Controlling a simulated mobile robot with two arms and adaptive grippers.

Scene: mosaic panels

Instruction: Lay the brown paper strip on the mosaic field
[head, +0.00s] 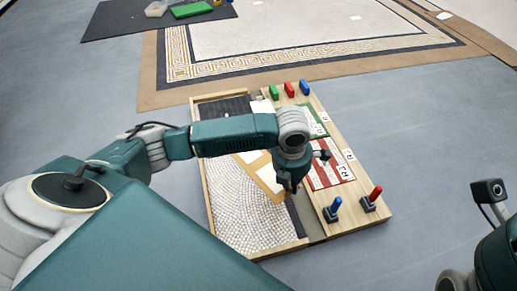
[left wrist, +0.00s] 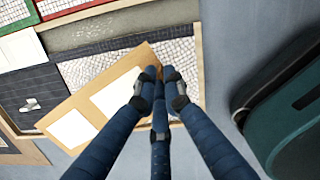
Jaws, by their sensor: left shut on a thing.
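The brown paper strip (head: 268,188) bears pale rectangles and lies slanted over the mosaic field (head: 232,200) of small whitish stones; my left arm hides part of it. In the left wrist view the strip (left wrist: 80,99) runs from the fingertips to the lower left, with the field (left wrist: 185,55) showing beyond it. My left gripper (head: 289,188) points down near the field's right side. Its fingers (left wrist: 160,76) are shut on one end of the strip. Whether the strip touches the stones I cannot tell. My right gripper is out of view.
A wooden frame (head: 207,170) surrounds the field, with a dark tiled part (head: 222,107) at its far end. On the right board stand green, red and blue blocks (head: 289,89), a red-patterned panel (head: 325,178), and blue (head: 335,208) and red (head: 375,193) handled tools.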

